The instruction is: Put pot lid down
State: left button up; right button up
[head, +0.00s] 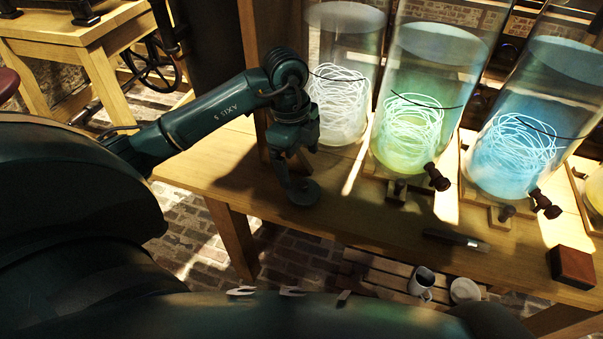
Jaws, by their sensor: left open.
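My left gripper (297,170) is at the left end of the wooden table (385,222), left of the jars and low over the tabletop. It is open. A dark rounded disc shape shows at its lower end, in the same dark green as my arm; I cannot tell whether it is part of the gripper or a lid. No pot lid can be made out for certain, and no pot is in view. My right gripper is out of view.
Tall glass jars hold white (340,105), green (408,135) and blue (515,150) glowing coils, with taps at the front of the last two. A dark tool (456,239) and brown box (572,267) lie near the front edge. A mug (422,281) stands on slats below.

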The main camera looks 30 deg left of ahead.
pick_arm(q)
jog(key=s+d+r+m+g+h, duration=0.1)
jog(key=s+d+m+h, duration=0.3)
jog(key=d, duration=0.4)
jog(key=s+d+r+m+g+h, duration=0.1)
jog(key=s+d+r+m+h, duration=0.15)
jog(key=d+h, duration=0.45)
jog(key=s+d+r+n+t+h, duration=0.2)
jog(key=d+r+n+t+h, duration=0.3)
jog(key=d+r+t+h, duration=0.3)
jog(key=w+a+f+n+t+y, duration=0.3)
jog(key=a+f+n+t+y, duration=0.55)
jog(key=n+t+y, duration=0.5)
jog(key=s+a+f+n+g+y, duration=0.1)
jog(key=s+f+n+g+y, duration=0.1)
jog(key=s+f+g, duration=0.5)
notch_tip(320, 180, down, 3)
jog(key=shift+s+a+f+n, duration=0.1)
jog(key=shift+s+a+n, duration=0.05)
jog(key=shift+n, duration=0.65)
